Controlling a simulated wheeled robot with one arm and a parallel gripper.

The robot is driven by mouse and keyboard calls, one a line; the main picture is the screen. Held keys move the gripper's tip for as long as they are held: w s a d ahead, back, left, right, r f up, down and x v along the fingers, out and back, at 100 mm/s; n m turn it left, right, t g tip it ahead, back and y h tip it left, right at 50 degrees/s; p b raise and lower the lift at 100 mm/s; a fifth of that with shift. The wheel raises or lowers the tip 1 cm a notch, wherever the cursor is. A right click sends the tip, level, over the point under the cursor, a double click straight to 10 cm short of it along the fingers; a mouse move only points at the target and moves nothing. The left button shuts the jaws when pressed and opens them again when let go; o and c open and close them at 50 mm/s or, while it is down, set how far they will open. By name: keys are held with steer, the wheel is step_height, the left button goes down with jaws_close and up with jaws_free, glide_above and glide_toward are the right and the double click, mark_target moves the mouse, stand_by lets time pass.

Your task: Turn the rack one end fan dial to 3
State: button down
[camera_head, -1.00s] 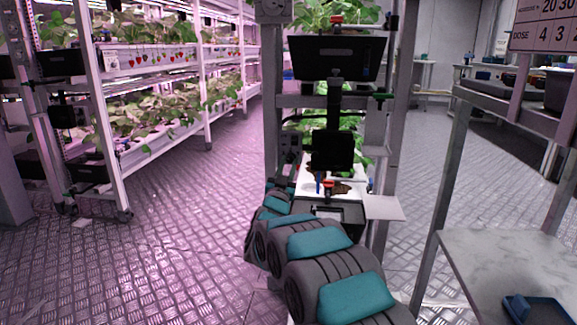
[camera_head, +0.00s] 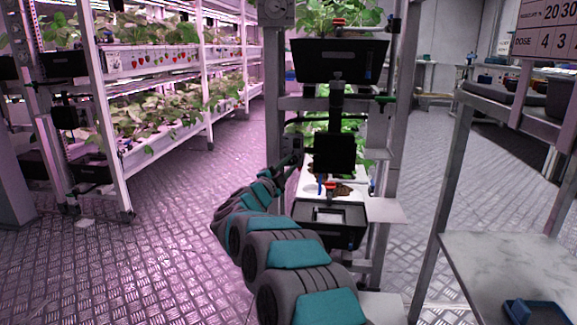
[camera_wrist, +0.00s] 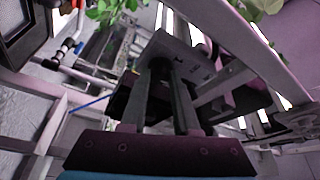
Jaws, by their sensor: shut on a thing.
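The rack one end fan dial shows in the wrist view as a small pale plate (camera_wrist: 192,58) with a knob at its lower left side. My gripper (camera_wrist: 160,72) reaches up to it, with its two dark fingers closed on the knob and mostly covering it. The dial's number marks are too small and tilted to read, so I cannot tell its setting. In the head view my gripper (camera_head: 292,156) is at the left post of the near rack (camera_head: 271,65), and the dial is hidden behind it.
The near rack holds black bins, one (camera_head: 338,60) high and another (camera_head: 328,222) low, beside my arm. A pale shelf plate (camera_head: 371,209) juts out right. The floor (camera_head: 130,260) at left is clear.

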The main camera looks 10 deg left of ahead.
steer(key=m, duration=0.2)
steer(key=m+g+p, duration=0.1)
steer(key=m, duration=0.1)
steer(key=m+g, duration=0.1)
steer(key=m, duration=0.1)
steer(key=shift+r+y+p, duration=0.3)
steer(key=shift+r+y, duration=0.05)
steer(key=shift+y, duration=0.05)
steer(key=m+g+y+p, duration=0.1)
steer(key=m, duration=0.2)
steer(key=shift+m, duration=0.3)
steer(key=shift+d+m+g, duration=0.15)
steer(key=shift+m+g, duration=0.25)
steer(key=shift+m, duration=0.2)
steer(key=shift+y, duration=0.3)
steer(key=c, duration=0.7)
jaws_free()
steer(key=shift+o, duration=0.2)
steer(key=v, duration=0.7)
steer(key=shift+s+r, duration=0.15)
steer(key=shift+s, duration=0.2)
